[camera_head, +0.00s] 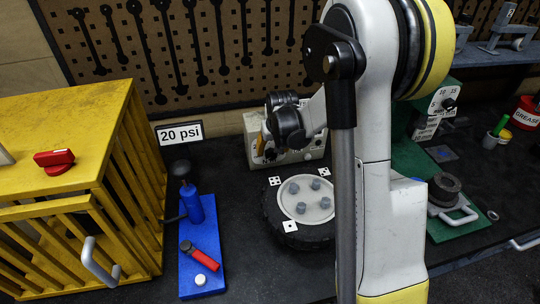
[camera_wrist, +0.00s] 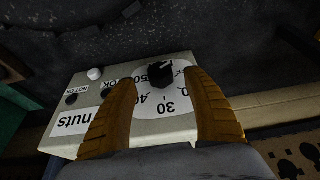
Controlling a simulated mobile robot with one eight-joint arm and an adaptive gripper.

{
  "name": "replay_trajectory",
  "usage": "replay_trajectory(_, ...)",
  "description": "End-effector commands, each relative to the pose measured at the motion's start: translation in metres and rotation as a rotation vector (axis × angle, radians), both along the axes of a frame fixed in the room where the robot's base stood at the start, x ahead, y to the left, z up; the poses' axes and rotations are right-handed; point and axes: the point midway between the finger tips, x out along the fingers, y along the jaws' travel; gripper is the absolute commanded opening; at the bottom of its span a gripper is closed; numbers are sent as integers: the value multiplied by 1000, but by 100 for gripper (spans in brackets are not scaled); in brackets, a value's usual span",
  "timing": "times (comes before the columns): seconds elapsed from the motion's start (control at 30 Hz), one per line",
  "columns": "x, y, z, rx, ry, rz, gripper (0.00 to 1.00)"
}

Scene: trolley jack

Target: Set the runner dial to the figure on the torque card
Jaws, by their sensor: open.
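A pale box (camera_wrist: 130,132) marked "nuts" carries a white dial (camera_wrist: 180,105) with a black knob (camera_wrist: 160,74). The figures 30, 40 and 50 show upside down in the wrist view, others are partly hidden. My gripper (camera_wrist: 162,100) is open, its yellow fingers on either side of the dial, with the knob beyond them between the tips. I cannot tell if they touch it. In the head view the box (camera_head: 312,148) stands behind the wheel, partly hidden by my arm. I cannot make out a card that is clearly a torque card.
A "20 psi" sign (camera_head: 180,134) stands left of the box. A wheel (camera_head: 306,205) with grey nuts lies in front. A yellow cage (camera_head: 60,150) stands left, near a blue tray (camera_head: 203,262). Another numbered dial box (camera_head: 440,104) stands right.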

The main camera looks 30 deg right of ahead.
Motion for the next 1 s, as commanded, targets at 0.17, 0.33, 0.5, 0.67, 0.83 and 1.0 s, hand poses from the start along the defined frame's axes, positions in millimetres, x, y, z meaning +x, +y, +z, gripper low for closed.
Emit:
replay_trajectory(0.17,11,-3,-29,0,0,0,60)
replay_trajectory(0.33,16,-4,-40,0,0,0,60)
replay_trajectory(0.5,17,-5,-42,0,0,0,60)
replay_trajectory(0.67,17,-5,-41,0,0,0,49)
replay_trajectory(0.83,17,-5,-41,0,0,0,7)
replay_trajectory(1.0,16,-5,-41,1,0,0,6)
